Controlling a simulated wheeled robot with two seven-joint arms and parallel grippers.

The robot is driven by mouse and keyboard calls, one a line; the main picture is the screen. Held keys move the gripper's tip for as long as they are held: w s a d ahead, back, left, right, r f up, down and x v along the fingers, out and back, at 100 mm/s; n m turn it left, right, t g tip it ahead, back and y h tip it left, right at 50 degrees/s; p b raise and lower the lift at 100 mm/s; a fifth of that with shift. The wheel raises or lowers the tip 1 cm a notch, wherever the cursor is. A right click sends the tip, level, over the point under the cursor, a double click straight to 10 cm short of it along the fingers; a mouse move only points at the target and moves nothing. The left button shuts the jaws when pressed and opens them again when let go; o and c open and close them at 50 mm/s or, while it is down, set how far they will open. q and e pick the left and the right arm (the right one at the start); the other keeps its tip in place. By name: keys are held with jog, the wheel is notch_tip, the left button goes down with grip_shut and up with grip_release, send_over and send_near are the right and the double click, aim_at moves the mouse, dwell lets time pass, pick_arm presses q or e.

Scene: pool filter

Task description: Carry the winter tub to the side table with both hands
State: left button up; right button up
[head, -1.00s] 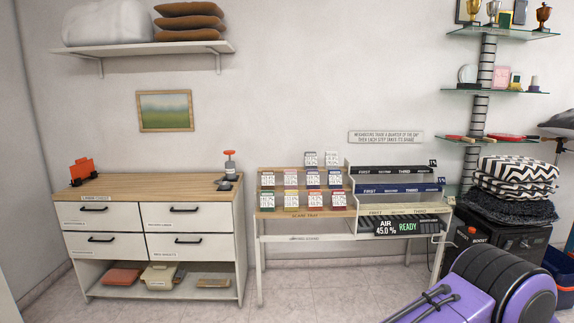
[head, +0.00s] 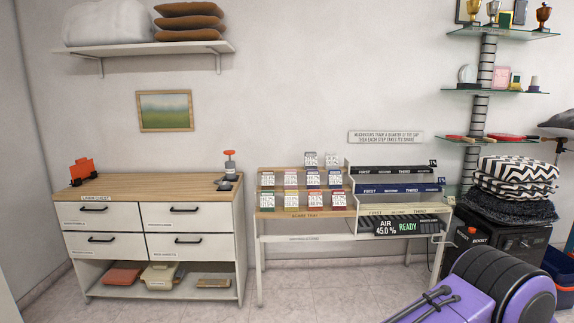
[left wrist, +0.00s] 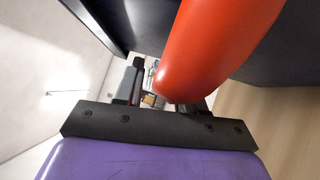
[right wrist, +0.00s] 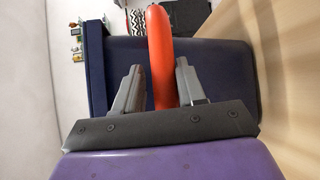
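In the right wrist view, a navy tub (right wrist: 218,72) with a rounded orange handle (right wrist: 160,55) fills the middle. My right gripper (right wrist: 158,85) is open, with one finger on each side of this handle; a gap shows at the left finger. In the left wrist view, a large orange handle (left wrist: 215,45) lies close to the camera beside a dark navy surface (left wrist: 290,45). My left gripper (left wrist: 165,85) looks open; the handle partly hides its right finger. Neither gripper shows in the head view. I cannot tell which furniture is the side table.
A white drawer chest (head: 145,228) with a wooden top stands left. A bench (head: 300,238) with cards and labelled racks is in the middle. At right are glass shelves (head: 500,90), folded chevron cloth (head: 518,168) on a black unit (head: 520,240), and a navy bin (head: 560,262).

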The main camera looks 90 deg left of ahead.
pick_arm(q)
jog(key=shift+r, duration=0.1)
jog(key=shift+o, duration=0.8)
pick_arm(e)
jog(key=shift+o, duration=0.8)
pick_arm(q)
jog(key=shift+o, duration=1.2)
pick_arm(e)
jog(key=shift+o, duration=1.2)
jog(key=shift+f, duration=0.1)
pick_arm(q)
jog(key=o, duration=0.6)
jog(key=shift+f, duration=0.2)
jog(key=shift+c, duration=0.4)
pick_arm(e)
jog(key=shift+f, duration=0.1)
